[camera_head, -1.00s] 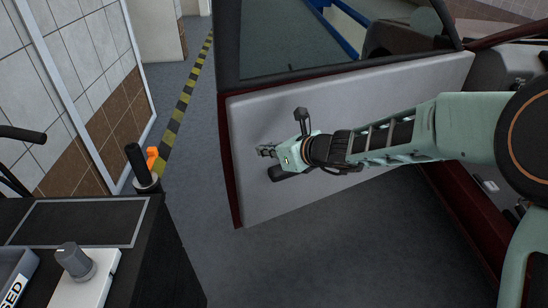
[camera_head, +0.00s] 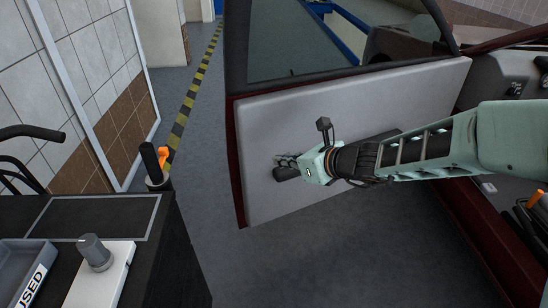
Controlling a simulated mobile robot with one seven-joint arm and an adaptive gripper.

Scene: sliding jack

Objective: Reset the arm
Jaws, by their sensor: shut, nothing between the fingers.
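My gripper (camera_head: 284,161) is at the middle of the picture, in front of the grey inner panel of an open car door (camera_head: 405,93). It is shut and its fingers point left. My arm reaches in from the right. A dark handle-like part (camera_head: 287,174) shows just below the fingers; I cannot tell whether the gripper touches it.
At the lower left is a dark cart top (camera_head: 98,217) with a white box bearing a grey knob (camera_head: 95,252) and a tray labelled "USED" (camera_head: 22,268). A black post with an orange part (camera_head: 164,155) stands at its corner. Open floor (camera_head: 290,265) lies below the door.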

